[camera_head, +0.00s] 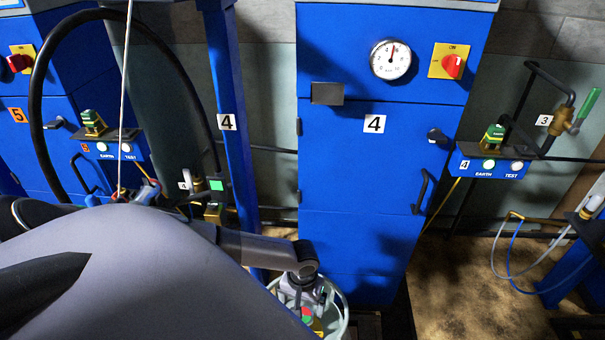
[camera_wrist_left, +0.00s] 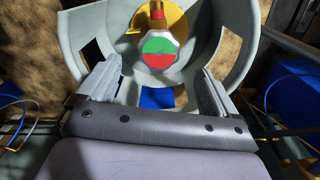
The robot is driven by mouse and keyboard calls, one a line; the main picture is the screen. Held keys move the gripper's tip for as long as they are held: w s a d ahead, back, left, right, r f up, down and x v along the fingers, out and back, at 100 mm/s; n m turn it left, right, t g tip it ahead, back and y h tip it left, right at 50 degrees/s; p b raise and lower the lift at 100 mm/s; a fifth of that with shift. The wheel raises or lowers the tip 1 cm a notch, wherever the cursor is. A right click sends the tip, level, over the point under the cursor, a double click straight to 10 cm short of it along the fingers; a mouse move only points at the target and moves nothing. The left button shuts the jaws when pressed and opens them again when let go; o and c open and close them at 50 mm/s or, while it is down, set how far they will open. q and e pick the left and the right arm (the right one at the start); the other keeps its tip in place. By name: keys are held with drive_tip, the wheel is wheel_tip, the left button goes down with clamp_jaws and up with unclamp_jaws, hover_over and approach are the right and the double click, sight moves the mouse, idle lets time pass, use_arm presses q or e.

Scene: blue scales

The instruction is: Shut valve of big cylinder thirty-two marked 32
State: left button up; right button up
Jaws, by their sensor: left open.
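A gas cylinder with a pale grey-green guard collar (camera_head: 343,308) stands at the bottom centre of the head view. In the left wrist view, the collar (camera_wrist_left: 238,30) surrounds a yellow top (camera_wrist_left: 178,22) and a valve (camera_wrist_left: 160,53) with a half green, half red face and a brass-and-red fitting behind it. The valve shows only partly in the head view (camera_head: 307,314). My left gripper (camera_wrist_left: 157,82) is open, its two fingers on either side of the near part of the valve, with gaps visible. No number 32 is readable. My right gripper is not in view.
A blue cabinet marked 4 (camera_head: 375,170) stands behind the cylinder, with a gauge (camera_head: 391,59) and red switch (camera_head: 452,66). A black hose (camera_head: 40,110) arches at the left.

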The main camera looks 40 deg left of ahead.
use_arm(q)
drive_tip(key=shift+f+b, duration=0.75)
drive_tip(key=shift+f, duration=2.05)
drive_tip(key=c, duration=1)
